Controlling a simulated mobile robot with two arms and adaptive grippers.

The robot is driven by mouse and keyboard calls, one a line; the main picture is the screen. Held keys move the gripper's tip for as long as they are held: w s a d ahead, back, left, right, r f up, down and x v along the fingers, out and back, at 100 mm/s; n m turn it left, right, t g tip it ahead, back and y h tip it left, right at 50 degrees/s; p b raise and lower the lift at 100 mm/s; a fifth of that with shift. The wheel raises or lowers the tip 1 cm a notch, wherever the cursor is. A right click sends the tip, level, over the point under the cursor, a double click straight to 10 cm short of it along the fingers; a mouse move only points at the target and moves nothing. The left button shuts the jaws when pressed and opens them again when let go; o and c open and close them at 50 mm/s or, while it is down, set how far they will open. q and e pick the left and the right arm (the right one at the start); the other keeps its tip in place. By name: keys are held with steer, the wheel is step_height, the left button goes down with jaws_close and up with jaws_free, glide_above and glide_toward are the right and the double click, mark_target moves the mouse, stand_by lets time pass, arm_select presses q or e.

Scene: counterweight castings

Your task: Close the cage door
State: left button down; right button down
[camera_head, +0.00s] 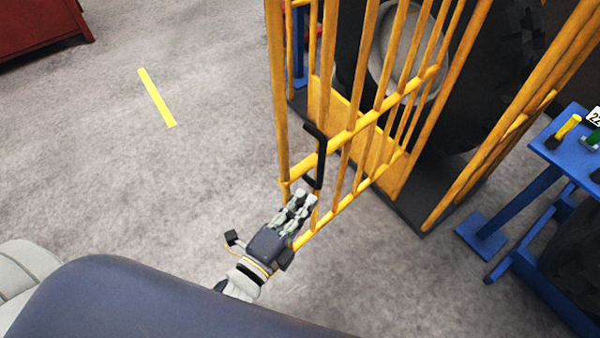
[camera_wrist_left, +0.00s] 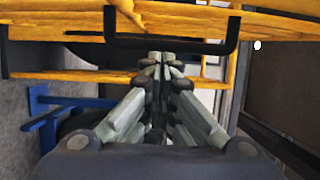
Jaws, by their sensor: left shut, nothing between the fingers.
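The cage door (camera_head: 346,130) is a panel of yellow bars with a black handle (camera_head: 321,160). It appears to stand open, its handle edge out over the floor, away from the dark base of the cage (camera_head: 410,212). My left gripper (camera_head: 304,203) is shut and empty, just below the handle near the door's lower corner. In the left wrist view its fingertips (camera_wrist_left: 160,58) point at the handle (camera_wrist_left: 165,45) and overlap the area just under it. I cannot tell whether they touch it. My right gripper is not in view.
A large black tyre with a grey rim (camera_head: 370,45) stands inside the cage. A blue stand (camera_head: 545,160) with small coloured items is at the right. A red cabinet (camera_head: 40,25) is at the far upper left. The grey floor left of the door is clear, with a yellow stripe (camera_head: 156,97).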

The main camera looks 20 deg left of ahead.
arm_select(q)
steer(key=w+a+p, duration=0.2)
steer(key=w, duration=0.4)
steer(key=shift+a+p, duration=0.15)
steer(key=shift+p, duration=0.25)
